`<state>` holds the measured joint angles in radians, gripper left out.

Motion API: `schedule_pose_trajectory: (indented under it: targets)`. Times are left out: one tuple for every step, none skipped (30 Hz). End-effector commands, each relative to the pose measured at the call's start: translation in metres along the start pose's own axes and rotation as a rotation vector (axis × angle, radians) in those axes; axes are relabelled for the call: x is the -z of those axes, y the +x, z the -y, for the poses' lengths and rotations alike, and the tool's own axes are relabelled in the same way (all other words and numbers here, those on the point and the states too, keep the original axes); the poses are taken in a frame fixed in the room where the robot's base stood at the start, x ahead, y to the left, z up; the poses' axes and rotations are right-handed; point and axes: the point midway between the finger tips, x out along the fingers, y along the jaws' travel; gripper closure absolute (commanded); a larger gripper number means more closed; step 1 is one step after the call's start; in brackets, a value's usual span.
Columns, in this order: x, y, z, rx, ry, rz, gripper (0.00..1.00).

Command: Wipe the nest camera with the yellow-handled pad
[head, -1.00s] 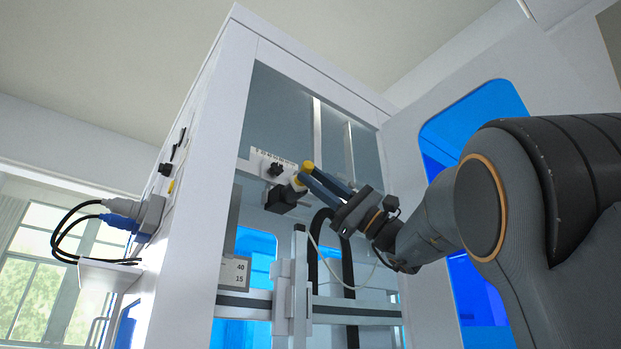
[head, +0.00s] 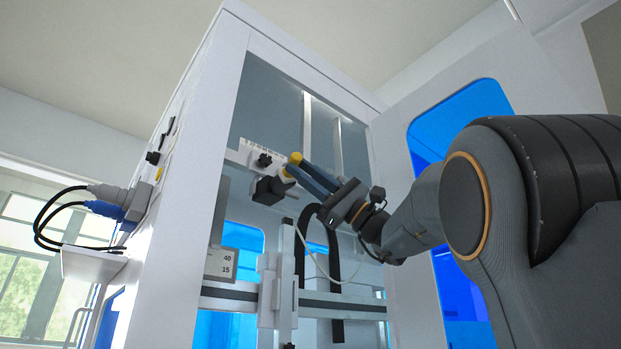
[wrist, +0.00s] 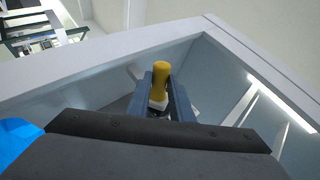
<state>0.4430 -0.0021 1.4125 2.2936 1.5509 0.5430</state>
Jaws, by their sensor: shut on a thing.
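My gripper (head: 305,174) is shut on the yellow-handled pad (head: 294,159), inside the open machine cabinet. In the wrist view the pad's yellow handle (wrist: 160,76) stands between the two blue-grey fingers, with a pale part below it. The nest camera appears to be the dark box (head: 270,189) on the crossbar, just below and left of the fingertips. The pad's pale end is close to this box; I cannot tell whether they touch. The pad's wiping face is hidden.
The white cabinet frame (head: 229,100) surrounds my forearm's reach. A ruler strip and black knob (head: 263,160) sit beside the camera. A black cable loop (head: 303,240) hangs below. The open door (head: 395,125) stands at right.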

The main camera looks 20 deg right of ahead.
Motion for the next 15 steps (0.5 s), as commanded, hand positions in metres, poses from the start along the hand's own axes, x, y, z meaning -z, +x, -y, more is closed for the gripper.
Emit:
schedule_pose_trajectory:
  targets:
    - [0.0000, 0.0009, -0.0044, 0.000, 0.001, -0.002, 1.00]
    - [-0.0012, 0.0021, -0.0055, 0.000, 0.000, -0.002, 1.00]
    - [-0.0027, 0.0035, -0.0066, 0.001, 0.000, -0.002, 1.00]
    - [-0.0035, 0.0042, -0.0070, 0.001, -0.001, -0.002, 1.00]
    - [-0.0042, 0.0047, -0.0072, 0.001, -0.001, -0.002, 1.00]
    - [-0.0047, 0.0051, -0.0070, 0.001, -0.002, -0.002, 1.00]
    - [-0.0050, 0.0052, -0.0067, 0.002, -0.002, -0.002, 1.00]
    - [-0.0052, 0.0052, -0.0064, 0.002, -0.002, -0.002, 1.00]
    - [-0.0055, 0.0052, -0.0061, 0.002, -0.003, -0.002, 1.00]
    - [-0.0056, 0.0052, -0.0060, 0.002, -0.003, -0.002, 1.00]
    - [-0.0058, 0.0052, -0.0059, 0.002, -0.003, -0.001, 1.00]
    - [-0.0060, 0.0053, -0.0058, 0.002, -0.004, -0.001, 1.00]
    - [-0.0064, 0.0051, -0.0058, 0.002, -0.004, -0.001, 1.00]
    - [-0.0071, 0.0047, -0.0057, 0.002, -0.004, -0.001, 1.00]
    - [-0.0086, 0.0038, -0.0056, 0.002, -0.005, 0.000, 1.00]
